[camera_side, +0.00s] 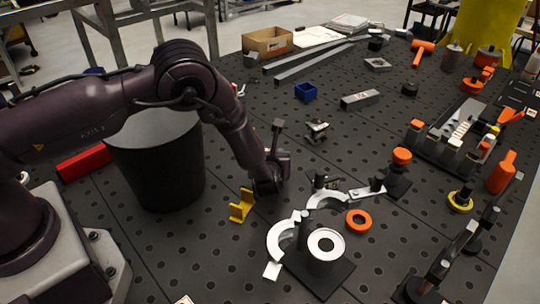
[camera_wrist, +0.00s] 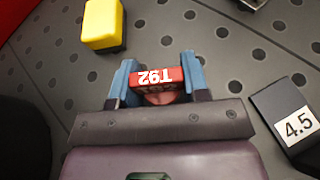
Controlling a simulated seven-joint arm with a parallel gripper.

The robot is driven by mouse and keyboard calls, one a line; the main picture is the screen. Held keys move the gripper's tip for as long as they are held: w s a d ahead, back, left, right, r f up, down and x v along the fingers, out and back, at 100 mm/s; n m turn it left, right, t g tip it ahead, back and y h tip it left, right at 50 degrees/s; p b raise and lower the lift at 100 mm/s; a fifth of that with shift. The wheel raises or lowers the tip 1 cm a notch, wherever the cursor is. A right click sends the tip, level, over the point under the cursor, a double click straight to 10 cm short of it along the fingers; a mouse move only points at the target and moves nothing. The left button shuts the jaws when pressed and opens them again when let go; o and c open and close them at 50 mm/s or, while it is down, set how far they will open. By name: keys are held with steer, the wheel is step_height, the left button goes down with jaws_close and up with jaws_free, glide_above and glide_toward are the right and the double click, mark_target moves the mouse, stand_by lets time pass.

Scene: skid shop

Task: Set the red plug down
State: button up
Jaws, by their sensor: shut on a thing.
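My gripper (camera_wrist: 157,84) has blue fingers, and they are shut on the red plug (camera_wrist: 158,75) from both sides. The plug's visible face carries the white marking "T92". In the side view my gripper (camera_side: 268,186) is low over the dark perforated table, just right of a yellow bracket (camera_side: 241,206). The plug is not discernible in the side view. I cannot tell whether its underside touches the table.
A yellow block (camera_wrist: 103,25) lies up and left of the plug in the wrist view. A dark block labelled 4.5 (camera_wrist: 292,118) is at the right. A large black bin (camera_side: 157,165) stands left of my gripper. White curved clamp parts (camera_side: 282,240) and an orange ring (camera_side: 359,220) lie to its right.

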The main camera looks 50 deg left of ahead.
steer(key=shift+f, duration=0.15)
steer(key=o, duration=0.9)
steer(key=shift+s+d+r, duration=0.1)
steer(key=shift+d+r, duration=0.1)
steer(key=shift+r, duration=0.1)
steer(key=v, duration=1.1)
steer(key=shift+s+d+r, duration=0.1)
steer(key=shift+s+r, duration=0.05)
steer(key=shift+s, duration=0.1)
steer(key=shift+r, duration=0.1)
